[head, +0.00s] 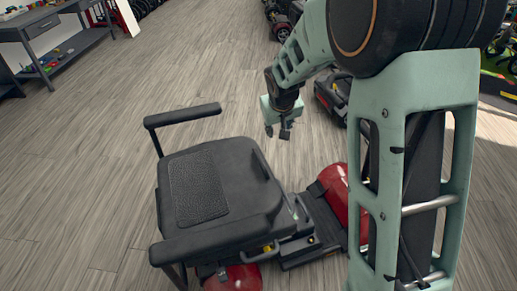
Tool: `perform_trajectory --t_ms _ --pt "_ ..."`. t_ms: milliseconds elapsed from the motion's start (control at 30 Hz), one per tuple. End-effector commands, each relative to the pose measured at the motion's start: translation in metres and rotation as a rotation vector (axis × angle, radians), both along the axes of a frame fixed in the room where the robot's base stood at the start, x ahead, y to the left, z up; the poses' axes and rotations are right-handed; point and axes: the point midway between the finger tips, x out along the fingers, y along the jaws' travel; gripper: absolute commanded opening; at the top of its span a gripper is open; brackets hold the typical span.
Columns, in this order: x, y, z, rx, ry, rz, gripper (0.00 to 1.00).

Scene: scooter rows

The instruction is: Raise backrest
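The black backrest (197,187) lies folded down flat over the seat of a red and black scooter in the head view. A textured rectangular panel shows on its upper face. One armrest (183,115) sticks out beyond the far edge, and another (215,238) runs along the near edge. The seat cushion beneath is mostly hidden. My gripper (277,132) hangs in the air to the upper right of the backrest, pointing down and apart from it. Its two dark fingertips look separated, with nothing visible between them.
The scooter's red front body (335,190) and dark footboard (312,232) lie right of the seat, partly behind my arm. Another dark scooter (333,95) stands behind my arm. A workbench (55,45) is at the upper left. The wooden floor left of the scooter is clear.

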Motion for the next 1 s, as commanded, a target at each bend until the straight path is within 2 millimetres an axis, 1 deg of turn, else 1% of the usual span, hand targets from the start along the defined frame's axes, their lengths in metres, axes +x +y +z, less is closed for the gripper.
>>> perform_trajectory --t_ms 33,100,200,267,433,800,1000 --pt "-0.015 0.017 -0.006 0.018 0.028 0.018 0.30" --pt "-0.030 0.035 -0.014 0.037 0.054 0.036 0.30" --pt "-0.042 0.048 -0.020 0.050 0.076 0.049 0.30" --pt "-0.045 0.052 -0.023 0.054 0.082 0.052 0.30" --pt "-0.040 0.053 -0.040 0.053 0.085 0.055 0.30" --pt "-0.015 0.057 -0.099 0.053 0.083 0.055 0.30" --pt "-0.006 0.059 -0.116 0.054 0.082 0.054 0.30"
